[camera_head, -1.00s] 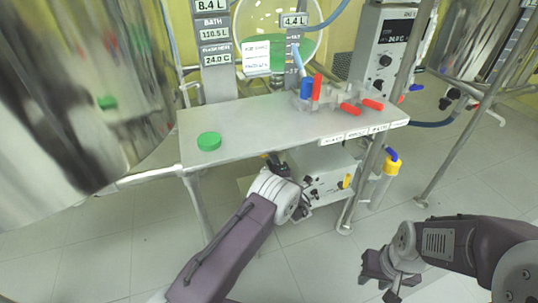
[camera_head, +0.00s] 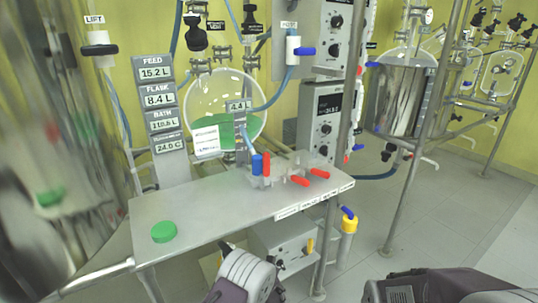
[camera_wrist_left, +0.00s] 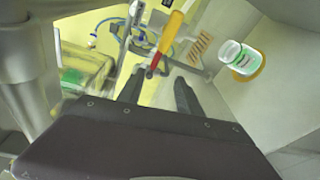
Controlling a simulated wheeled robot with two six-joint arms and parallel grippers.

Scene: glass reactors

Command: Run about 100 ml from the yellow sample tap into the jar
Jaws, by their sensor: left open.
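My left gripper (camera_head: 252,258) is low in front of the bench in the head view, partly cut off. In the left wrist view my left gripper (camera_wrist_left: 157,88) is open and empty, its two dark fingers apart. A yellow tap-like handle with a red end (camera_wrist_left: 167,38) is just beyond the fingers. A small clear jar with a white rim and green on its side (camera_wrist_left: 241,58) stands on a yellow round spot to the right, apart from the gripper. A yellow lever (camera_head: 310,246) shows on the grey box under the bench.
The steel bench (camera_head: 220,200) carries a green lid (camera_head: 164,232) and a clear manifold with red and blue handles (camera_head: 290,172). A yellow fitting with a blue handle (camera_head: 348,222) hangs by the bench's right leg. Open floor (camera_head: 420,225) is at right.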

